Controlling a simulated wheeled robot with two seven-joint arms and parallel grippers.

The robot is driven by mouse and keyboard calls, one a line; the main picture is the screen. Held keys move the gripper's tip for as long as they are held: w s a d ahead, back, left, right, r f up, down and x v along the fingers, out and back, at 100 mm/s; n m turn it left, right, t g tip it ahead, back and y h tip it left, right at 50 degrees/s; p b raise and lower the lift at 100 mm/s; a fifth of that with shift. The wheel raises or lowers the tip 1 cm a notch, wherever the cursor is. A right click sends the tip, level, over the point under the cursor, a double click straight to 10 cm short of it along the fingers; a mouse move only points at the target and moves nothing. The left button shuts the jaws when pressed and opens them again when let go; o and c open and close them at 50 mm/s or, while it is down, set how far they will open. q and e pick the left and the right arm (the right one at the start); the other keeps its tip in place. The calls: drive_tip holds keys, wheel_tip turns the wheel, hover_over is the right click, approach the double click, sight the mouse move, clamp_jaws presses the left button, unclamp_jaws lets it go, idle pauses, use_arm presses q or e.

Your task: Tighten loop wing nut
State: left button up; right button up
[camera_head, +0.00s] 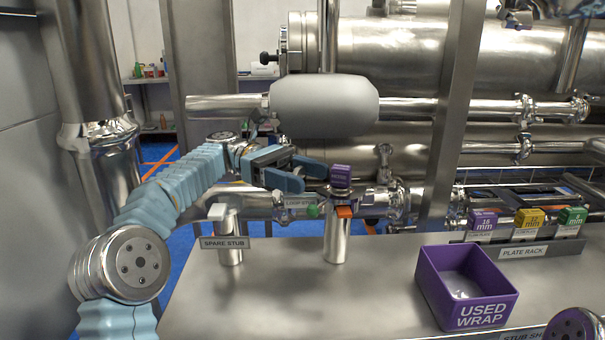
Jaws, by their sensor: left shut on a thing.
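The loop stub (337,240) is a short steel post with a clamp, behind the front edge of the bench. A purple block (341,175) sits above its clamp, with an orange piece (344,211) and a green piece (313,211) lower down. My left gripper (318,177) reaches in from the left, its blue fingers ending just left of the purple block. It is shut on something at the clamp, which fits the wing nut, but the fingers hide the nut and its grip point. My right gripper is not in view.
A spare stub (231,250) with a white top stands left of the loop stub. A purple used-wrap bin (430,292) stands at the right front. The plate rack (525,251) holds purple, yellow and green plates. A grey rounded cylinder (323,105) hangs above my gripper.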

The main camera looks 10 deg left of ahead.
use_arm(q)
drive_tip(key=shift+r, duration=0.15)
idle(0.3)
drive_tip(key=o, duration=1)
drive_tip(key=shift+c, duration=0.2)
